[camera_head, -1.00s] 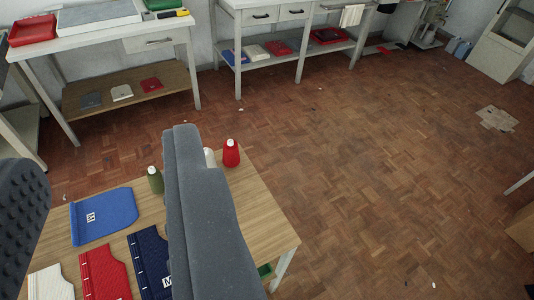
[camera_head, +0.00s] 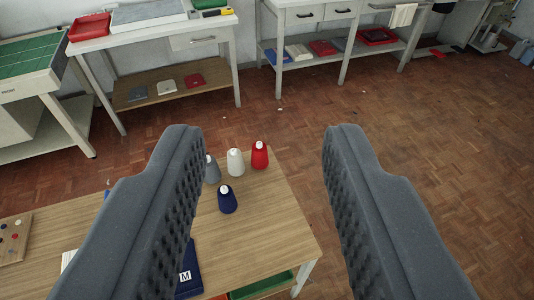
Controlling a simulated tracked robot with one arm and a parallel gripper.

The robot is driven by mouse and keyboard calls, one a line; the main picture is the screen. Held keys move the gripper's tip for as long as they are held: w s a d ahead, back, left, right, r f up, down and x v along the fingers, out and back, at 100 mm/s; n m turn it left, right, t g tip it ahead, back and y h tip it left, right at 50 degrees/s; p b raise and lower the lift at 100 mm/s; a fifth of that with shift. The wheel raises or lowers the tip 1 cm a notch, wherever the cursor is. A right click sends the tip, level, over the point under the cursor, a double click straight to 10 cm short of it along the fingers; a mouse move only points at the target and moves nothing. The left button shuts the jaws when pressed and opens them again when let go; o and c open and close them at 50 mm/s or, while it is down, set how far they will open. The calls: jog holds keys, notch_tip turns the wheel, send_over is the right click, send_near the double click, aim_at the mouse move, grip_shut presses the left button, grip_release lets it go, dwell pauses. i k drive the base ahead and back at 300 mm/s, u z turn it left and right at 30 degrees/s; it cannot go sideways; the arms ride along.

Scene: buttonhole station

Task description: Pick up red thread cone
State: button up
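The red thread cone (camera_head: 260,156) stands upright on the wooden table (camera_head: 262,215), near its far right corner, with a white tip on top. My gripper (camera_head: 265,142) is open and empty, its two grey padded fingers wide apart. In the picture the cone shows between the fingers, nearer the left one. The gap in depth between fingers and cone is hard to tell. A white cone (camera_head: 235,163) stands just left of the red one, and a navy cone (camera_head: 227,199) stands nearer. A grey cone (camera_head: 212,170) is partly hidden by the left finger.
A navy folded piece marked M (camera_head: 188,272) lies partly hidden behind the left finger. A green tray (camera_head: 262,286) is under the table's front edge. A board with buttons (camera_head: 14,238) lies at left. Workbenches line the back wall. Open parquet floor (camera_head: 440,170) lies to the right.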

aim_at(259, 161)
jog(key=i, duration=0.9)
jog(key=u, duration=0.05)
